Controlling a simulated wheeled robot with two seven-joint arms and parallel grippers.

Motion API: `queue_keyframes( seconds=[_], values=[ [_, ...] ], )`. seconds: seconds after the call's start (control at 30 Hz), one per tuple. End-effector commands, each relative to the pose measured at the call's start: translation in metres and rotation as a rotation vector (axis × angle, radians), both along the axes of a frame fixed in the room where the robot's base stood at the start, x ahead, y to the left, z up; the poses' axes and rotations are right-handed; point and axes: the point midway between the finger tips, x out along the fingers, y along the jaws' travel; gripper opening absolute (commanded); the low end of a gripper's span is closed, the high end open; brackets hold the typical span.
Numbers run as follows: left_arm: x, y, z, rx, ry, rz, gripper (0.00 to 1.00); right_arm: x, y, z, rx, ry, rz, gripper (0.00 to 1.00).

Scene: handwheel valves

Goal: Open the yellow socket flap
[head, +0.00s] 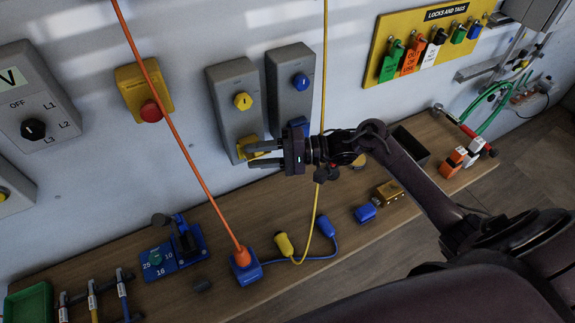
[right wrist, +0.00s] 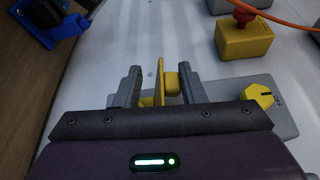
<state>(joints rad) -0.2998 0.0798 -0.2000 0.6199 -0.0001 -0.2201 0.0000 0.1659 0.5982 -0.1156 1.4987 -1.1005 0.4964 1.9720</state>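The yellow socket flap (head: 244,143) is at the bottom of the left grey socket box (head: 226,85), below a yellow rotary knob (head: 242,101). My right gripper (head: 252,155) reaches in from the right and partly covers the flap. In the right wrist view, the yellow flap (right wrist: 159,84) stands out as a thin plate, with a yellow block beside it, between the two grey fingers (right wrist: 160,88). The fingers are apart, with gaps showing on both sides. How far the flap is tilted I cannot tell. My left gripper is not in view.
A second grey box (head: 290,90) with a blue knob and blue flap stands close on the right. A yellow emergency-stop box (head: 143,90) is to the left. Orange and yellow cables hang nearby. The bench below holds yellow and blue plugs (head: 285,245).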

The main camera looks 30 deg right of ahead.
Motion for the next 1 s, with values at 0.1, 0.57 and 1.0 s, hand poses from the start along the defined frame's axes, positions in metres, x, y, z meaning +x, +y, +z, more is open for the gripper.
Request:
queue_keyframes(
  seconds=[0.1, 0.57, 1.0],
  values=[
    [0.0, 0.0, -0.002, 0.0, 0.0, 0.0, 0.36, -0.002, 0.0, -0.011, 0.004, -0.139, 0.001, 0.36],
    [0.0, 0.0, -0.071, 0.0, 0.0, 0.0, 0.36, 0.003, 0.0, -0.051, 0.021, -0.699, 0.001, 0.36],
    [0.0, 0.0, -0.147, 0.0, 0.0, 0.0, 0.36, 0.013, 0.0, -0.065, 0.033, -1.013, 0.002, 0.36]
  ],
)
